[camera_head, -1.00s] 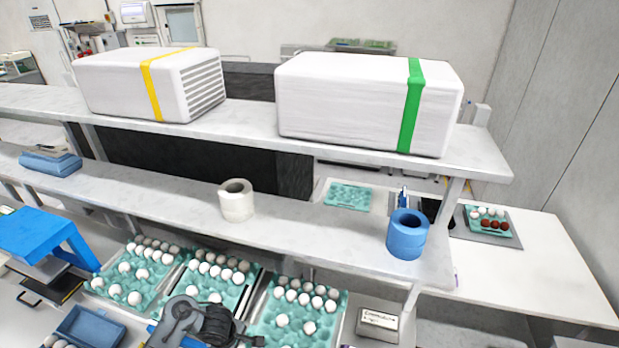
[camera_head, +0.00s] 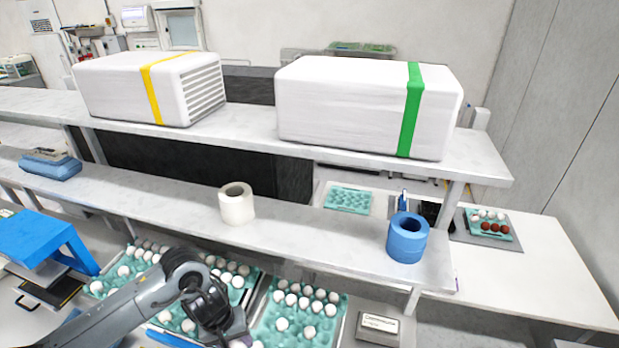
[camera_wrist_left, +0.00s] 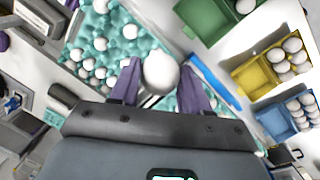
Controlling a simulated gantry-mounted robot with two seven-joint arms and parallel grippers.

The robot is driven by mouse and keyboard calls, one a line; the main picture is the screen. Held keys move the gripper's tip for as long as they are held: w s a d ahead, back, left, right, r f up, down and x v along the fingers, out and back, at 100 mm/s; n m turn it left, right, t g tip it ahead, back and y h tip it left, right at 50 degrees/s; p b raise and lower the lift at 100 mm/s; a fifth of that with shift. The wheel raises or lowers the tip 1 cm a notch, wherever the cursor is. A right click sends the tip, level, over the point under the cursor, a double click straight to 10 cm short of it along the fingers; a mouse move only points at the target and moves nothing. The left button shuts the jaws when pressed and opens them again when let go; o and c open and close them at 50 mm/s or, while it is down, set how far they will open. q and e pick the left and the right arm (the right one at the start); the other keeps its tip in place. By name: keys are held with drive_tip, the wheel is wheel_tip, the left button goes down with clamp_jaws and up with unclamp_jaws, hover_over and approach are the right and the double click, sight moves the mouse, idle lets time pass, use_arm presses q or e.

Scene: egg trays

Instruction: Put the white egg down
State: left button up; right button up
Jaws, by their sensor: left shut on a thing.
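My left gripper (camera_head: 238,338) hangs low at the bottom edge of the head view, between the middle and right teal egg trays. In the left wrist view, its purple fingers (camera_wrist_left: 161,86) are shut on a white egg (camera_wrist_left: 161,72). The right teal tray (camera_head: 262,330) holds several white eggs in its back rows and has empty cups towards the front. The middle tray (camera_head: 247,285) is partly hidden by my arm. The left tray (camera_head: 108,272) also holds several white eggs. A teal tray (camera_wrist_left: 112,48) with eggs lies beyond the fingers in the wrist view.
A shelf with a white roll (camera_head: 237,206) and a blue roll (camera_head: 407,240) runs above the trays. A labelled box (camera_head: 386,328) stands right of them. In the wrist view, green (camera_wrist_left: 205,22), yellow (camera_wrist_left: 253,77) and blue (camera_wrist_left: 272,122) bins holding eggs sit at the right.

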use_arm(q)
drive_tip(key=s+a+f+m, duration=0.1)
drive_tip(key=s+a+m, duration=0.25)
drive_tip(key=s, duration=0.35)
drive_tip(key=shift+n, duration=0.25)
wheel_tip(320, 180, up, 4)
drive_tip(key=p, duration=0.5)
drive_tip(key=shift+a+r, duration=0.1)
drive_tip(key=shift+r, duration=0.1)
